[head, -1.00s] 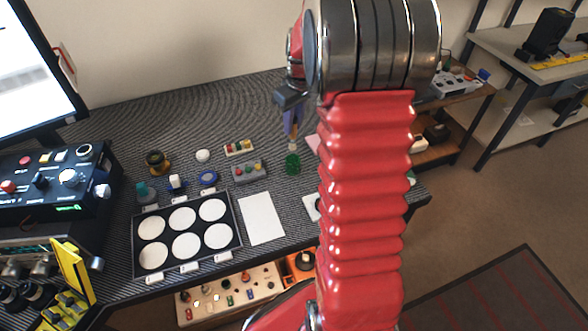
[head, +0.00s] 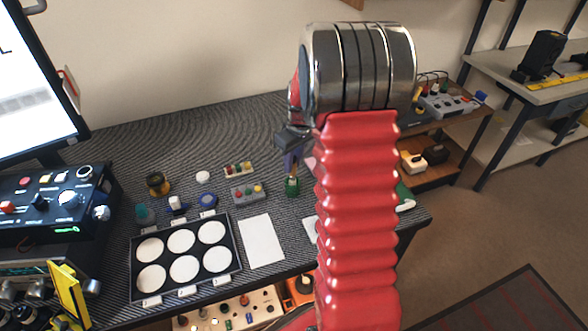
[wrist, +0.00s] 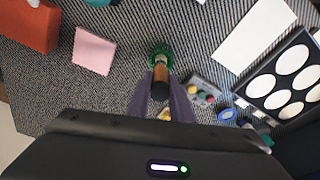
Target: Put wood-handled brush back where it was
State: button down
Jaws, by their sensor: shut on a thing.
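The wood-handled brush (wrist: 160,84) is upright between the purple fingers of my gripper (wrist: 163,96), which is shut on it. In the head view my gripper (head: 291,158) is low over the table, directly above a green cup (head: 292,187). The brush's lower end is at the cup's mouth and seems to be inside it. In the wrist view the green cup (wrist: 160,52) shows around the far end of the handle. The cup's inside is hidden, so how deep the brush sits cannot be told.
Left of the cup are a grey button box (head: 248,193), a blue ring (head: 208,199), white paper (head: 261,240) and a black tray of white discs (head: 237,262). A pink pad (wrist: 94,50) and a red-orange block (wrist: 30,27) lie on the cup's other side.

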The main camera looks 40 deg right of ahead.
aim_at(293, 170)
jog(key=shift+f, duration=1.65)
jog(key=shift+f, duration=0.1)
jog(key=c, duration=1.6)
grip_release()
jog(key=r, duration=0.4)
jog(key=s+r, duration=0.1)
jog(key=r, duration=0.7)
jog(key=shift+s+d+r, duration=0.1)
jog(key=shift+s, duration=0.3)
